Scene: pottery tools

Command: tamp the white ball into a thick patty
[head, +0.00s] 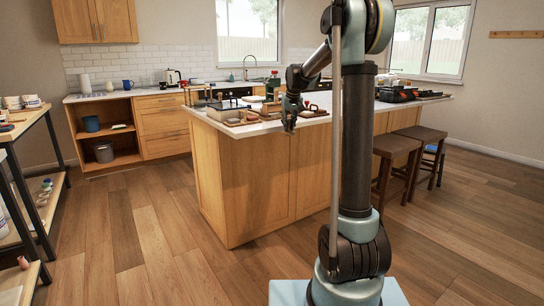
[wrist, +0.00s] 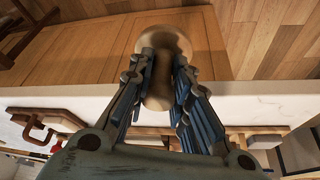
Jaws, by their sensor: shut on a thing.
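My gripper (head: 290,118) is at the near edge of the kitchen island in the head view. In the wrist view, my gripper (wrist: 165,62) is shut on a light brown wooden tool, seemingly a tamper (wrist: 163,38). Its rounded, wider end shows beyond the fingertips and its narrower part lies between the fingers. In the wrist view the tool appears beyond the counter's edge, against the wooden panel and floor. The held tool is too small to make out in the head view. I cannot make out the white ball in either view.
The island's white countertop (wrist: 270,108) carries wooden boards and small tools. A red-brown handled tool (wrist: 36,128) and a small white block (wrist: 265,141) show there. Dark stools (head: 395,145) stand at the island's right. A shelf rack (head: 45,180) stands at the left. Floor between is clear.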

